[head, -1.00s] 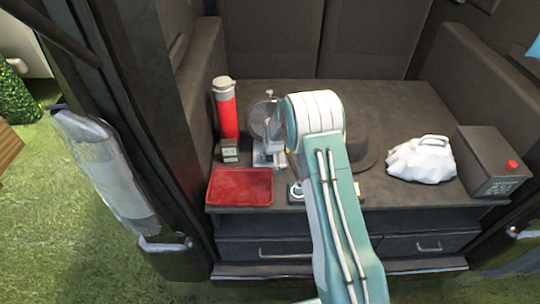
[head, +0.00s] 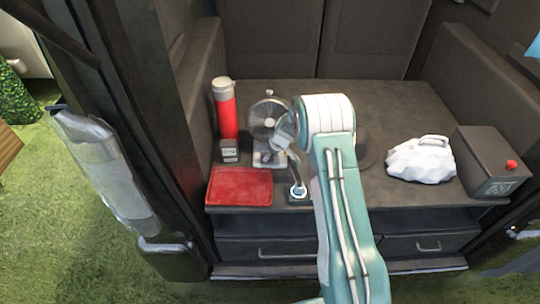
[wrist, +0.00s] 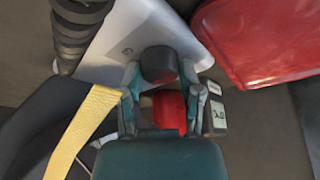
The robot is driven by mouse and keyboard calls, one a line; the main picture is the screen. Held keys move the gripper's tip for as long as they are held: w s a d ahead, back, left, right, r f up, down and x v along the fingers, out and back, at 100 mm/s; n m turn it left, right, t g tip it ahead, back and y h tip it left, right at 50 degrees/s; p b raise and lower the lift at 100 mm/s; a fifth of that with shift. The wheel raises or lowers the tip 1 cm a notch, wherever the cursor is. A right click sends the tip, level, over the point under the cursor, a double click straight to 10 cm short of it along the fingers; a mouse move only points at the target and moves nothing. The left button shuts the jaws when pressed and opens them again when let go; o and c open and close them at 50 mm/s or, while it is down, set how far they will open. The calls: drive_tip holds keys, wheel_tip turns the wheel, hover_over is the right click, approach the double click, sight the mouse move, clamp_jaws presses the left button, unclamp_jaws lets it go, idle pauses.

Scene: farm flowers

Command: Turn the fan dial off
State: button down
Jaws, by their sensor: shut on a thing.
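The fan (head: 268,116), with a round grille and a pale base (head: 264,160), stands on the dark table between the red bottle and the arm. In the wrist view, the dark round dial (wrist: 159,64) sits on the pale fan base (wrist: 115,45). My gripper (wrist: 160,72) has a fingertip on each side of the dial and is shut on it. In the head view, my gripper (head: 283,137) is by the right front of the fan.
A red tray (head: 240,187) lies in front of the fan. A red bottle (head: 227,112) and small grey box (head: 230,150) stand at its left. A small pale-ringed item (head: 297,193) is at the table's front edge. A white bag (head: 421,160) and dark box (head: 492,162) are right.

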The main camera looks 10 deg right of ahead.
drive_tip(key=shift+n+g, duration=0.3)
drive_tip(key=shift+n, duration=0.6)
drive_tip(key=shift+c, duration=1.3)
unclamp_jaws()
drive_tip(key=shift+f, duration=0.1)
drive_tip(key=m, duration=0.3)
drive_tip(key=shift+t+h, duration=0.4)
drive_tip(key=shift+a+m+t+h, duration=0.15)
drive_tip(key=shift+m+h, duration=0.3)
drive_tip(key=shift+m, duration=1)
drive_tip(key=shift+d+m+t+h, duration=0.1)
drive_tip(key=shift+m+t+h, duration=0.25)
drive_tip(key=shift+m, duration=1.1)
drive_tip(key=shift+m+h, duration=0.3)
